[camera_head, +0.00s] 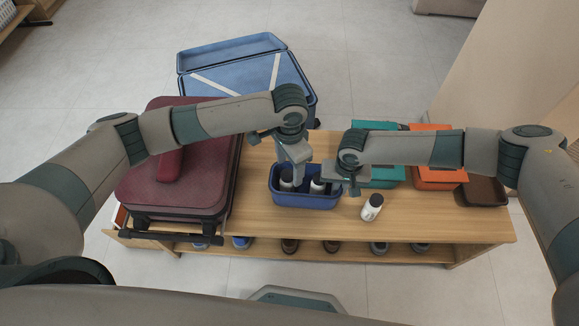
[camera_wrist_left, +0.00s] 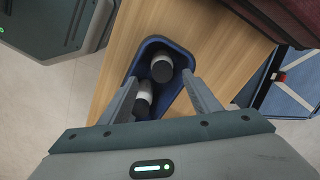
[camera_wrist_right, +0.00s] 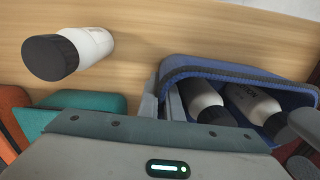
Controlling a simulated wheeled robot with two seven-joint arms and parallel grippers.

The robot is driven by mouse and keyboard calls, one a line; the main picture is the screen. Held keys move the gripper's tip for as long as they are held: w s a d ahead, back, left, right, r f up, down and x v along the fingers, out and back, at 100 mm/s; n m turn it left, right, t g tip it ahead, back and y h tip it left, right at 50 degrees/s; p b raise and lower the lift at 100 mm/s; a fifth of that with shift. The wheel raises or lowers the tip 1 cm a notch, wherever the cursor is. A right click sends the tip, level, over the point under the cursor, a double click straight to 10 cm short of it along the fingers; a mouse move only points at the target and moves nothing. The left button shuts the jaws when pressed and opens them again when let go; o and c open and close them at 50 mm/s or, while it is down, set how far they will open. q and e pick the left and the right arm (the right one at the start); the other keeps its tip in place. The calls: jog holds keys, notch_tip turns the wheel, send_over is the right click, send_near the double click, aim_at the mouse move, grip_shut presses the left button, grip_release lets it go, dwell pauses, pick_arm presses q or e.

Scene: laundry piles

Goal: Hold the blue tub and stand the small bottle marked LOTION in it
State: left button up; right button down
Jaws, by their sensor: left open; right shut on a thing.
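The blue tub (camera_head: 306,201) stands on the wooden bench. Two white bottles with dark caps are in it, a left one (camera_head: 286,180) and a right one (camera_head: 317,186). In the right wrist view, one bottle in the tub (camera_wrist_right: 254,101) has lettering that seems to end in "TION"; it looks tilted. A third white bottle with a black cap (camera_head: 372,207) stands on the bench right of the tub; its label is unreadable. My left gripper (camera_head: 297,160) is open over the tub, its fingers apart around the bottle area. My right gripper (camera_head: 345,174) is shut on the tub's right rim.
A dark red suitcase (camera_head: 150,192) lies on the bench at left. Teal (camera_head: 385,177) and orange (camera_head: 437,177) bins and a brown tray (camera_head: 482,191) stand at right. A blue case (camera_head: 240,75) is behind. Shoes sit on the shelf below. Bench front right is clear.

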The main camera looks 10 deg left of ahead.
jog(key=c, duration=1.9)
grip_release()
jog(key=shift+o, duration=0.2)
jog(key=shift+r, duration=0.2)
jog(key=r, duration=1.1)
jog(key=shift+d+r, duration=0.2)
jog(key=shift+r, duration=0.15)
